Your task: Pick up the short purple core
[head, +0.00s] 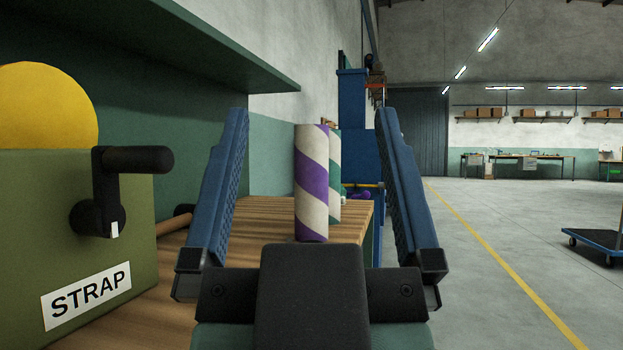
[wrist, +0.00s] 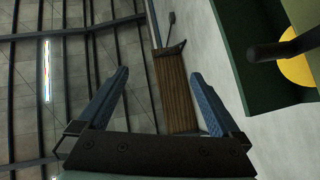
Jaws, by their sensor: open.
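A core with purple and cream spiral stripes (head: 311,185) stands upright on the wooden bench top (head: 262,222) in the head view. A green and cream striped core (head: 335,178) stands behind it, mostly hidden. My gripper (head: 310,112) is open, its blue fingers wide apart. The purple-striped core shows between the fingers, beyond the gripper's body, which covers the view just below it; I see no finger touching it. In the wrist view my gripper (wrist: 160,73) is open and empty, and I make out no core there.
A green box marked STRAP (head: 100,235), with a black crank handle, stands at the left. A green shelf (head: 225,45) overhangs the bench. A small purple thing (head: 360,195) shows behind the cores, too small to identify. Open floor lies at the right, with a blue cart (head: 598,243).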

